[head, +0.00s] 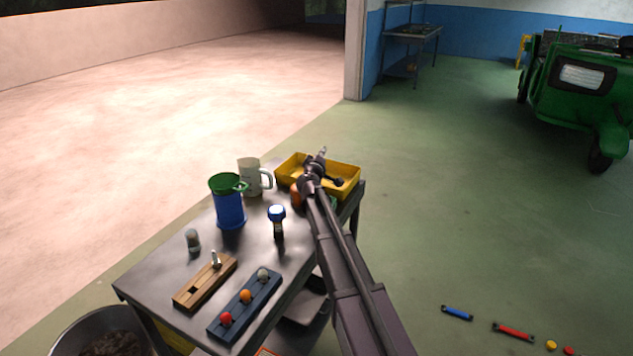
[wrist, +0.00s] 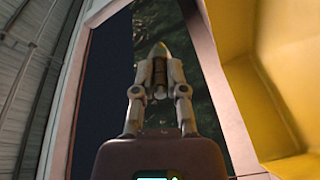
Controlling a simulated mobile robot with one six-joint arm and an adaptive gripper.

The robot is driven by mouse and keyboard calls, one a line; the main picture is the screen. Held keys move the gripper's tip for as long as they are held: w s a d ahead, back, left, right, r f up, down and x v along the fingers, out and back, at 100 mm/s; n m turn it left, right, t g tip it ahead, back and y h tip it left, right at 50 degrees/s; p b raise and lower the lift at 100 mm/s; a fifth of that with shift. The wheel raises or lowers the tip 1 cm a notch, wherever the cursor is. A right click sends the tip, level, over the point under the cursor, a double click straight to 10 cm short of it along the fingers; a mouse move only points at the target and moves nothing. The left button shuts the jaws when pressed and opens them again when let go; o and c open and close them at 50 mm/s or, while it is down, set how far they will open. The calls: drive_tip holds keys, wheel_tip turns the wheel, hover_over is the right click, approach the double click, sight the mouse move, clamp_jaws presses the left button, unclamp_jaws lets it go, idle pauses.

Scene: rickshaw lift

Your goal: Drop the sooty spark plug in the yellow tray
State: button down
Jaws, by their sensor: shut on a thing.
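The yellow tray (head: 345,172) sits at the far right corner of the workbench; its yellow wall also fills the right side of the wrist view (wrist: 290,75). My gripper (head: 322,153) is over the tray in the head view, and my arm hides part of the tray. In the wrist view my gripper (wrist: 158,52) is shut on a small dark piece with a brownish band (wrist: 158,72), seemingly the sooty spark plug. The fingers hide most of it, and its soot cannot be made out. A light metal plug-like piece (head: 215,259) stands in a wooden block.
On the workbench (head: 160,283) stand a blue container with a green rim (head: 229,205), a pale mug (head: 250,177), a blue-topped item (head: 277,218), a small grey cylinder (head: 193,241) and a dark blue rack (head: 245,305) with coloured knobs. A bucket (head: 75,325) is at lower left.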

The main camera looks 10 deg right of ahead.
drive_tip(key=c, duration=0.6)
unclamp_jaws()
drive_tip(key=shift+s, duration=0.2)
drive_tip(key=v, duration=0.7)
drive_tip(key=shift+s+a, duration=0.15)
drive_tip(key=shift+s, duration=0.2)
drive_tip(key=shift+s, duration=0.1)
idle(0.3)
